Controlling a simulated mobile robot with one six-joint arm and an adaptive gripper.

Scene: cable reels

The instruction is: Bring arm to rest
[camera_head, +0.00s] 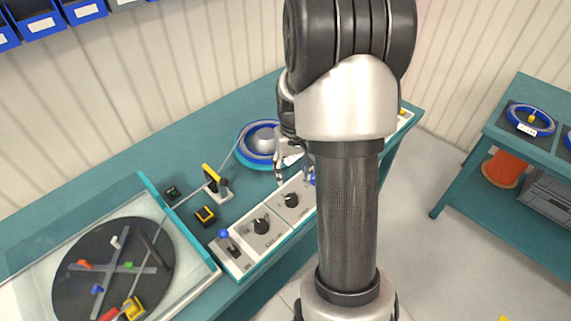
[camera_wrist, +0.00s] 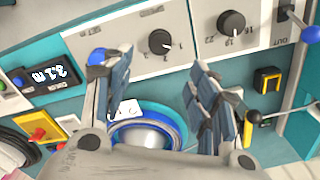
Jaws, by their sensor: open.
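My arm (camera_head: 347,215) rises in front of the bench in the head view, and its upper links hide part of the scene. My gripper (camera_head: 285,172) shows partly behind it, over the bench near the blue cable reel (camera_head: 258,142). In the wrist view my gripper (camera_wrist: 155,85) has its two fingers spread wide with nothing held between them. The blue reel (camera_wrist: 180,128) with its silver hub shows beyond and below the gap between the fingers. The fingers appear apart from the reel and from the control panel (camera_wrist: 195,45).
The control panel (camera_head: 268,238) has dark knobs and a blue-tipped lever (camera_head: 224,234). A yellow-handled tool (camera_head: 212,175) stands beside the cable. A large dark turntable (camera_head: 75,285) is at left. A separate shelf at right holds reels (camera_head: 530,120). Open floor (camera_head: 450,255) lies between.

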